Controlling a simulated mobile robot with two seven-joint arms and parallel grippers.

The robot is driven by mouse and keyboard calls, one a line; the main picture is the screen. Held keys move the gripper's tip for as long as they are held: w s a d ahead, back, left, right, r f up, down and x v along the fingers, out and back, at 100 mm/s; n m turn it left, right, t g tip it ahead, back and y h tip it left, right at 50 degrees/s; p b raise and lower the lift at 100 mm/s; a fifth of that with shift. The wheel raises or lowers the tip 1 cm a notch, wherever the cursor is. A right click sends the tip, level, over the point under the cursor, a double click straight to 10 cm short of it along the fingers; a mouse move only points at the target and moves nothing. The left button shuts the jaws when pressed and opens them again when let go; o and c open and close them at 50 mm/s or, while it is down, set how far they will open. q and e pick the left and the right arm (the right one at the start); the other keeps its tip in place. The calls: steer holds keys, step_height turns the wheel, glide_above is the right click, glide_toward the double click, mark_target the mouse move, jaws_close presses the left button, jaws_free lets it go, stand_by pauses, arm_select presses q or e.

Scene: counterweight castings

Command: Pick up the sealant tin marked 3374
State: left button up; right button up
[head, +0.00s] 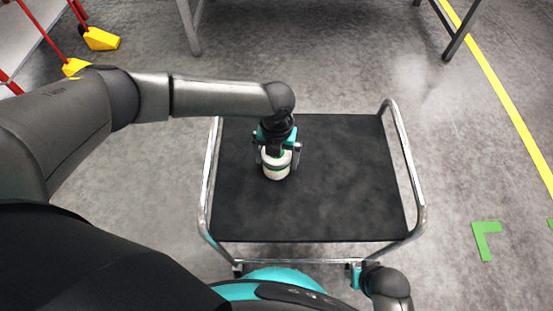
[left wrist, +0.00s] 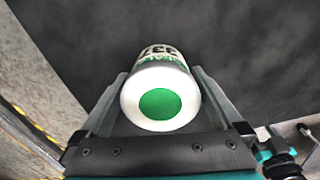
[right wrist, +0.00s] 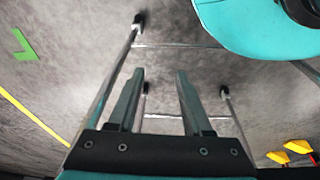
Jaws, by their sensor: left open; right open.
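A white sealant tin (head: 277,166) with a green top stands on the black deck of the cart. It also shows in the left wrist view (left wrist: 160,75), with a round green patch on its near end and a partly visible dark number and green lettering on its side; I cannot read the full number. My left gripper (head: 278,158) is over the tin, its open fingers on either side of it; I cannot tell whether they touch it. My right gripper (right wrist: 160,75) is open and empty, low by the cart's near right corner.
The cart (head: 340,205) has a black deck and chrome rails at both sides; the rest of its deck is bare. Table legs (head: 458,38) show at the top. Yellow and green floor marks lie at the right.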

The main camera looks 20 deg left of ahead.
arm_select(q)
steer(key=c, duration=1.4)
steer(key=shift+r, duration=0.25)
